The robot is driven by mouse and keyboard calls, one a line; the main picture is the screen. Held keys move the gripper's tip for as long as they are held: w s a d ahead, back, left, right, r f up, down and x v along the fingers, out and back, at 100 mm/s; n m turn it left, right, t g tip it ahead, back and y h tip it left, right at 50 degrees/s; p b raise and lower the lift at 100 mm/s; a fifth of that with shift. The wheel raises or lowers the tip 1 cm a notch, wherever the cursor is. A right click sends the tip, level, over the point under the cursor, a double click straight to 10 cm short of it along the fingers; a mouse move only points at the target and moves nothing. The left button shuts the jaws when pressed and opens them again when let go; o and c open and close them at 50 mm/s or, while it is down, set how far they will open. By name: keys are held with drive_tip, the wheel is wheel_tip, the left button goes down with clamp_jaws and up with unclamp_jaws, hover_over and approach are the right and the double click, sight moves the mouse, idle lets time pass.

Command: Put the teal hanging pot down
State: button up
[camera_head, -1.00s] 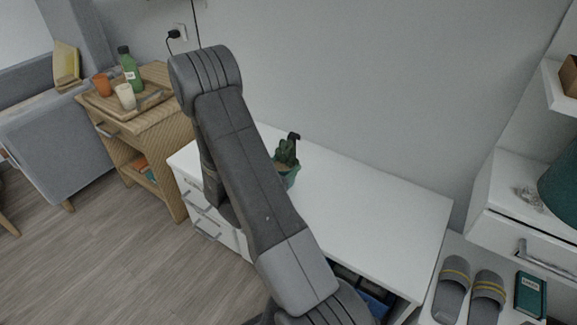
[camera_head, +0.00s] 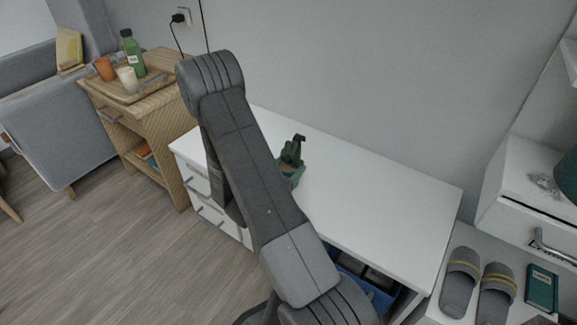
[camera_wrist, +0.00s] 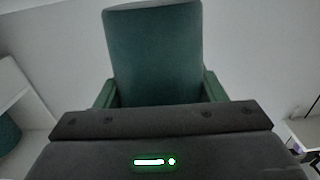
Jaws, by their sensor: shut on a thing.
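In the camera_wrist view the teal pot (camera_wrist: 155,50) fills the upper middle. My gripper (camera_wrist: 158,88) is shut on it, with a finger at each side.
The desk top right of the pot is bare. A wooden cabinet with a tray (camera_head: 140,92), cups and a green bottle (camera_head: 133,52) stands at left. Grey slippers (camera_head: 460,282) and a teal book (camera_head: 541,288) lie at lower right. A wall runs behind the desk.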

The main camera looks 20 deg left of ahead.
drive_tip(key=shift+f+b, duration=0.6)
drive_tip(key=o, duration=1.5)
drive_tip(key=shift+c, duration=0.2)
